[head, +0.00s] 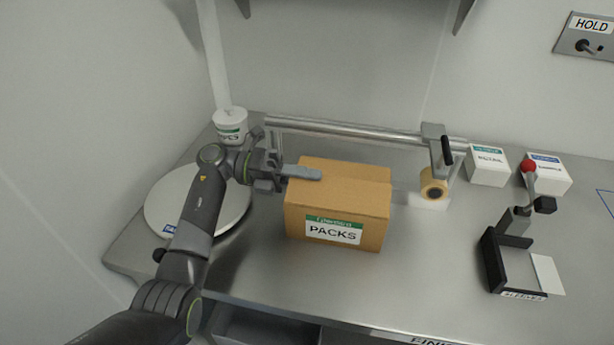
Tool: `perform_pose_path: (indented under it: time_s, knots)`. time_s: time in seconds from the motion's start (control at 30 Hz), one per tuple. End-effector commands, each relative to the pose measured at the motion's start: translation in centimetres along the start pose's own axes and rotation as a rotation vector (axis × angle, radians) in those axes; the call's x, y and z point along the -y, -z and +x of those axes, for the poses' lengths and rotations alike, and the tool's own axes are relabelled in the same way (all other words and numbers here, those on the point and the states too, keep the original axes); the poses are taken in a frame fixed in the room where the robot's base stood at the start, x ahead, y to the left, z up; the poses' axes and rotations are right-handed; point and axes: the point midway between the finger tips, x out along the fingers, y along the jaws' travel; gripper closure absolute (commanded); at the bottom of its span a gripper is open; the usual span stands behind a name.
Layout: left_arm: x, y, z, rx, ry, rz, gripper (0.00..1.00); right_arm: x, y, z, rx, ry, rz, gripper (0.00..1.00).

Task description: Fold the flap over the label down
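A brown cardboard box (347,205) stands upright on the steel bench, its front facing me. A white and green label reading PACKS (333,231) is on its front face. The top flap above the label (345,192) looks roughly flat along the box top, with a seam behind it; its exact angle is hard to judge. My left gripper (306,173) reaches in from the left, its light grey fingertip over the top left part of the box. Contact with the cardboard is unclear. Only one finger shape shows clearly, so its opening cannot be judged. My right gripper is out of view.
A round white plate (165,210) lies left of the box, with a white tub (230,126) behind. A metal rail (350,130) runs behind the box. A tape roll (433,186) stands close at right. A black fixture with a red-knobbed lever (495,262) stands farther right.

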Motion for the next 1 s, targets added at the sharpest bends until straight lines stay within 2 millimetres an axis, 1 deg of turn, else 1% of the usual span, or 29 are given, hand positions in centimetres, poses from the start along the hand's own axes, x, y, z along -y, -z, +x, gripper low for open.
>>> perform_pose_path:
  time_s: [0.07,0.67,0.83,1.0]
  knots:
    - [-0.2,0.2,0.0,-0.001,-0.002,-0.005,0.75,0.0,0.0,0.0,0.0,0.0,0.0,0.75]
    - [-0.3,0.2,-0.1,-0.002,-0.003,0.003,0.75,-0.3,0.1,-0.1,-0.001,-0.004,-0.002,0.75]
    - [0.5,0.2,0.0,-0.002,-0.003,0.091,0.75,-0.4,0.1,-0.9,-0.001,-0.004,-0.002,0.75]
    - [1.6,0.3,0.0,-0.001,-0.001,0.25,0.75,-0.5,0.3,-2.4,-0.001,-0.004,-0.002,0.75]
